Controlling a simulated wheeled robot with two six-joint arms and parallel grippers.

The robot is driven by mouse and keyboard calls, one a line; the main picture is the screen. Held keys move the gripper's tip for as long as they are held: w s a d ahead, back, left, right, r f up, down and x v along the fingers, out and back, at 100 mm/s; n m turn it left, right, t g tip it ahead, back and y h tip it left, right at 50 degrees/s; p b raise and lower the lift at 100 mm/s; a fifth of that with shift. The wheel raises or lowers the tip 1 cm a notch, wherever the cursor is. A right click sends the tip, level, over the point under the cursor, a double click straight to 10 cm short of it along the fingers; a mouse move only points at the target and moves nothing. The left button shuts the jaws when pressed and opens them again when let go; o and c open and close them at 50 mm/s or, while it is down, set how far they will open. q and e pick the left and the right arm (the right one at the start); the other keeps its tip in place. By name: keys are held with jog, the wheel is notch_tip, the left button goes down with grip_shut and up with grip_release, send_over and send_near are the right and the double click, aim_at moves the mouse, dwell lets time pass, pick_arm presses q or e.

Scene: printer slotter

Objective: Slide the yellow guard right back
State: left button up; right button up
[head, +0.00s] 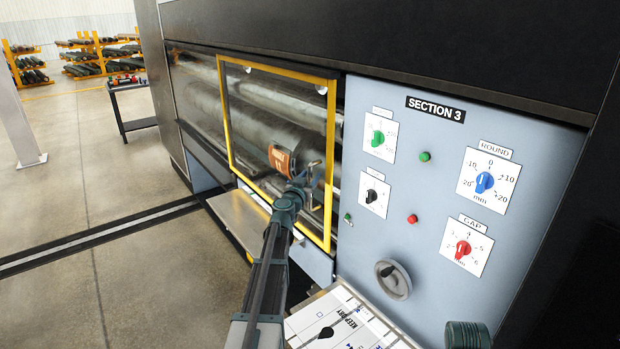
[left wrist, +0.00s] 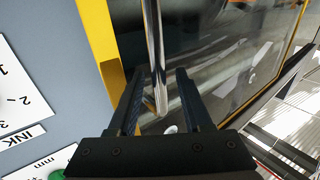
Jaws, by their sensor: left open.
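The yellow guard (head: 332,130) is a yellow frame around a clear pane. It stands in front of the rollers, its right side close to the grey control panel. Its yellow edge also shows in the left wrist view (left wrist: 97,38). My left gripper (head: 308,180) is at the lower right of the guard, with its fingers open. In the left wrist view the open left gripper (left wrist: 160,85) has a shiny upright bar handle (left wrist: 154,45) between its fingertips. I cannot tell whether either finger touches the bar. My right gripper is not in view.
The control panel (head: 400,235) with knobs and a handwheel (head: 393,279) is right of the guard. A metal ledge (head: 243,222) runs below the guard. Left of the guard, the opening shows bare rollers (head: 195,85).

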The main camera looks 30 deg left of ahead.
pick_arm(q)
grip_shut()
dwell(1.3)
